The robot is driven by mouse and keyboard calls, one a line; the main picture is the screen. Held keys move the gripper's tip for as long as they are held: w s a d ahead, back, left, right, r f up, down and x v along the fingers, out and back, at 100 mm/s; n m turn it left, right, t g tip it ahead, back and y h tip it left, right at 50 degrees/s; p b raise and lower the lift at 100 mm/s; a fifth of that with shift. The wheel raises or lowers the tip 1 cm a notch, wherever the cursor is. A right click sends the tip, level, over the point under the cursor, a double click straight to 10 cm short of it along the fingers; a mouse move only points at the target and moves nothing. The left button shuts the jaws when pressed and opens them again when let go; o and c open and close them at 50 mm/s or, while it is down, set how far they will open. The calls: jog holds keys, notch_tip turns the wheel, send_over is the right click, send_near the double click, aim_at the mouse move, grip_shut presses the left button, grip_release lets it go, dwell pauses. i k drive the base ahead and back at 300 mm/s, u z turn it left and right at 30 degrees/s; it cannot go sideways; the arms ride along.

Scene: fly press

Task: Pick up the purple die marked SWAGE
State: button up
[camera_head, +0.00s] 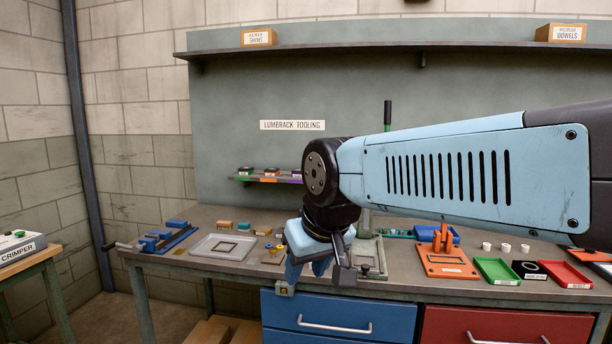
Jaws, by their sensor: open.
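My gripper (318,266) hangs in front of the bench's front edge, below the dark wrist of my blue arm. It is open, with nothing seen between its fingers. A small rack (266,180) on the back panel, behind and left of my wrist, carries dark blocks above green, orange and purple front strips. The purple piece (291,181) is at the rack's right end, close beside my wrist in the picture. It is too small to read any SWAGE marking, and my arm may hide part of it. My gripper is well in front of and below the rack.
The bench (205,213) holds a blue vise (166,238), a pale square tray (223,246), an orange plate (446,261), a green tray (497,271) and several small parts. My arm hides the bench's middle. A CRIMPER (20,246) stands on a side table at left.

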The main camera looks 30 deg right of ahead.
aim_at(296, 172)
jog(key=z, duration=0.1)
jog(key=i, duration=1.65)
jog(key=u, duration=0.05)
